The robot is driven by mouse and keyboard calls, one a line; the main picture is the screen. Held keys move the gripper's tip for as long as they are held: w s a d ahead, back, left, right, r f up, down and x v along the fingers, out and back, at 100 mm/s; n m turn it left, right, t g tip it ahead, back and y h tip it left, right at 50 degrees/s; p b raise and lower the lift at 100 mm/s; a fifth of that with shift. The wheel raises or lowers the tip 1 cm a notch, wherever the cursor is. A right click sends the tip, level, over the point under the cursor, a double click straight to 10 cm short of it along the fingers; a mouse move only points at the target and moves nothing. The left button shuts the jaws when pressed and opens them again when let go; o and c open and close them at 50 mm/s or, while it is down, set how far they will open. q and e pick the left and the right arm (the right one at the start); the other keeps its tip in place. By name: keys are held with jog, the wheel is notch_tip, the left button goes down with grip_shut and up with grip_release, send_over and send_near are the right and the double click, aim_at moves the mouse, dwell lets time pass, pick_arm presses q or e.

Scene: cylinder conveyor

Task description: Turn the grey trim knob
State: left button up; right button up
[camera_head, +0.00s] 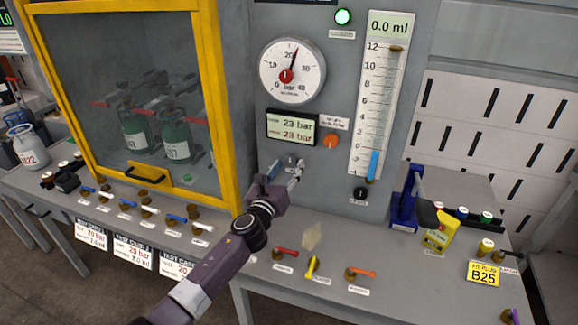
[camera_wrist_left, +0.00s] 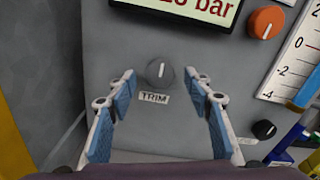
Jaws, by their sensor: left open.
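The grey trim knob (camera_wrist_left: 160,73) sits on the grey panel above a "TRIM" label (camera_wrist_left: 154,98) in the left wrist view. Its pointer mark stands nearly upright. In the head view the knob (camera_head: 290,160) is small, just behind my left gripper (camera_head: 287,171). My left gripper (camera_wrist_left: 161,78) is open, its blue-padded fingers spread left and right of the knob in the wrist view. There is clear space between each finger and the knob. No contact shows. My right gripper is not in view.
An orange knob (camera_head: 330,140) and a pressure display (camera_head: 291,128) are above the trim knob. A black knob (camera_head: 360,193) is to its right. Coloured valve handles (camera_head: 286,253) line the bench below. A yellow-framed cabinet (camera_head: 222,110) stands left.

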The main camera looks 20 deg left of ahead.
pick_arm(q)
jog(key=shift+w, duration=0.8)
jog(key=c, duration=1.2)
jog(key=shift+o, duration=0.2)
